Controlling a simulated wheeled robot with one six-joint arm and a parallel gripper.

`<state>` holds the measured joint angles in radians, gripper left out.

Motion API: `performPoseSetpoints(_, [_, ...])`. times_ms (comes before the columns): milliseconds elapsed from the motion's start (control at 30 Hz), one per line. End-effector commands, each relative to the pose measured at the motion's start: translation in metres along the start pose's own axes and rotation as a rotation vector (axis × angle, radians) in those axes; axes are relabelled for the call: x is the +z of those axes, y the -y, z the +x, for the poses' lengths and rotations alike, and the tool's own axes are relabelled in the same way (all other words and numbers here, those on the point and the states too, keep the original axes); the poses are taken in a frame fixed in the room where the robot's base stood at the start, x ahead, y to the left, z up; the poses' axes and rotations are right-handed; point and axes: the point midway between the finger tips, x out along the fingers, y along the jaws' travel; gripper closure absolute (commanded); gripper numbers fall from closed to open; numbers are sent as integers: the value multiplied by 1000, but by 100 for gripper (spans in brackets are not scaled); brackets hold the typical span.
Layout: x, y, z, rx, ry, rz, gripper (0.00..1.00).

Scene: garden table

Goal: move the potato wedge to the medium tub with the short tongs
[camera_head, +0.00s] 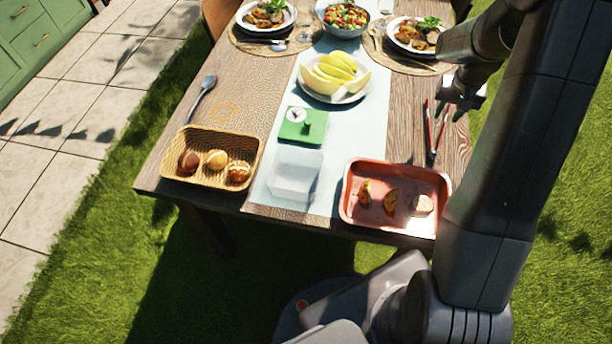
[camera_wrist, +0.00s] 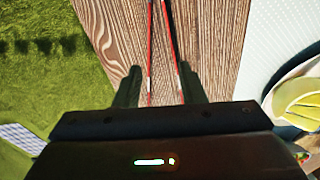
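The short tongs (camera_head: 433,135), with red arms, lie on the table right of the runner. My gripper (camera_head: 460,104) is open and empty above the table near their far end. In the wrist view the tongs (camera_wrist: 166,45) run between the two fingers (camera_wrist: 160,88), and I cannot tell the height gap. Two browned potato wedges (camera_head: 364,193) (camera_head: 390,202) lie in the red tray (camera_head: 398,172), beside a pale round piece (camera_head: 422,205). A clear tub (camera_head: 295,176), which looks empty, stands on the runner.
A plate of yellow melon slices (camera_head: 335,76) is mid-table. Filled plates and a salad bowl (camera_head: 344,18) stand at the back. Bare wood lies around the tongs.

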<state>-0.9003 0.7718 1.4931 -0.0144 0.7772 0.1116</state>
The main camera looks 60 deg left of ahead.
Motion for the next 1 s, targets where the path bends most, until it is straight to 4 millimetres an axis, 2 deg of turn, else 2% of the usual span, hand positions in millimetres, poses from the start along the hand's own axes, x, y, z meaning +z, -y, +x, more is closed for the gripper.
performPoseSetpoints(100, [0,0,0,0,0,0,64])
performPoseSetpoints(233, [0,0,0,0,0,0,42])
performPoseSetpoints(433, [0,0,4,0,1,0,42])
performPoseSetpoints(567, [0,0,13,0,2,0,42])
performPoseSetpoints(1000, [1,0,74,0,1,0,42])
